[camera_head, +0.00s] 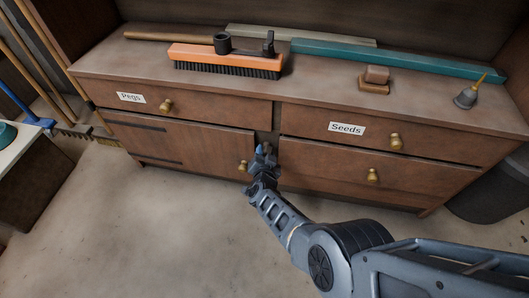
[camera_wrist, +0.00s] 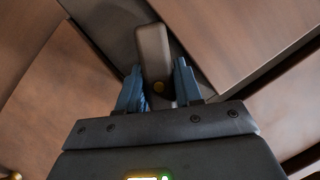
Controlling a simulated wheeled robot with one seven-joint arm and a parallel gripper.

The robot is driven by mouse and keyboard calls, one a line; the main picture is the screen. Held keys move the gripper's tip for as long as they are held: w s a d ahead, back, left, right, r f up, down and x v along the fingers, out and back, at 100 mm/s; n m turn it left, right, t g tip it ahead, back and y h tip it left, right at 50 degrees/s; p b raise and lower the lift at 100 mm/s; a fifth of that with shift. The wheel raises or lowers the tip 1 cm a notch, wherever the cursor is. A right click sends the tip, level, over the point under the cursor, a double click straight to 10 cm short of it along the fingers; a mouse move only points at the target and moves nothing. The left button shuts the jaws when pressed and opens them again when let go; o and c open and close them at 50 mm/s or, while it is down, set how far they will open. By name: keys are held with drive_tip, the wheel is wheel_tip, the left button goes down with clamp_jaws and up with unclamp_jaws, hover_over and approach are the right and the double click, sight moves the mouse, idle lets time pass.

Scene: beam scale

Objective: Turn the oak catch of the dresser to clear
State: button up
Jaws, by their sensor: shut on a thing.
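The dresser (camera_head: 215,108) is brown wood with drawers and a door at the lower left. The oak catch (camera_wrist: 152,50) is a pale, grey-brown bar with a brass pin near its lower end, over the dark strip between the door and the drawers. My gripper (camera_wrist: 159,82) has its blue fingers on both sides of the catch and is shut on it. In the wrist view the bar points up, leaning slightly left. In the head view my gripper (camera_head: 265,153) reaches the middle of the dresser front and hides most of the catch.
Brass knobs (camera_head: 373,175) stick out from the drawers, and one (camera_head: 243,166) is on the door close to my gripper. The floor in front is clear.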

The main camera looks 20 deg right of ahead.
idle(0.4)
drive_tip(key=o, duration=1)
drive_tip(key=shift+c, duration=0.2)
